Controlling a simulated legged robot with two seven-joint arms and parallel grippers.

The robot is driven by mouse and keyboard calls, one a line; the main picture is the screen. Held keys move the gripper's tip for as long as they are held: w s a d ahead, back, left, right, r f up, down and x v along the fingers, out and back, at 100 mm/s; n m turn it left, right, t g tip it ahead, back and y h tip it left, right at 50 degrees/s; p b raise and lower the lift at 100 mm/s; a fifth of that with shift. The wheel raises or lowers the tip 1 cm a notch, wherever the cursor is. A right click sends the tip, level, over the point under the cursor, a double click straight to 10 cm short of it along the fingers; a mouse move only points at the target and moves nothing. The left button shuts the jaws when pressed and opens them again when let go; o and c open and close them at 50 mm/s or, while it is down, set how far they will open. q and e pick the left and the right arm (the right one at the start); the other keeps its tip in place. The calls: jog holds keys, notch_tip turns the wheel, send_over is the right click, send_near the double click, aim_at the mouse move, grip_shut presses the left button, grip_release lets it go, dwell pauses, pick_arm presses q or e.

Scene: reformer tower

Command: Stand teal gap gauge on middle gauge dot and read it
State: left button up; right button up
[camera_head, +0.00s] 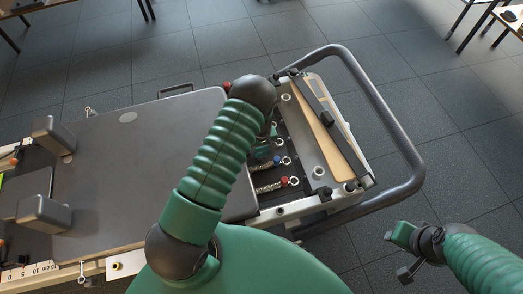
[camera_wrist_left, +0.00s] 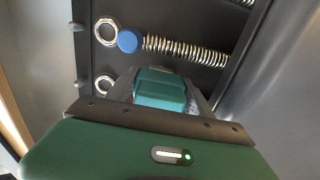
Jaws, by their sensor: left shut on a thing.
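My left gripper (camera_head: 266,150) reaches down beside the grey padded carriage, into the spring bay at its right end. My forearm hides much of it in the head view. In the left wrist view the gripper is shut on the teal gap gauge (camera_wrist_left: 160,88), whose block shows between the fingers. The gauge is above or in the dark spring bay (camera_wrist_left: 185,52); I cannot tell whether its lower end touches anything. I cannot make out the middle gauge dot. My right gripper (camera_head: 403,253) is open and empty, over the floor at the lower right.
Coil springs (camera_wrist_left: 180,47), a blue knob (camera_wrist_left: 130,40) and metal rings (camera_wrist_left: 106,32) lie close around the gauge. The grey carriage (camera_head: 130,150) fills the left. A wooden footboard (camera_head: 325,135) and a curved grey rail (camera_head: 398,130) bound the right end. Open floor lies beyond.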

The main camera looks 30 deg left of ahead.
pick_arm(q)
jog(key=shift+f, duration=0.35)
jog(key=o, duration=1.7)
notch_tip(320, 180, up, 17)
jog(key=p, duration=0.5)
jog(key=shift+f, duration=0.1)
jog(key=s+d+r+m+t, duration=0.3)
jog(key=s+d+r+m, duration=0.7)
jog(key=s+r, duration=0.55)
jog(key=r+p, duration=1.4)
jog(key=r, duration=0.1)
jog(key=d+r+p, duration=0.1)
jog(key=r+p, duration=0.6)
jog(key=p, duration=0.1)
jog(key=shift+d+r, duration=0.1)
jog(key=shift+r, duration=0.05)
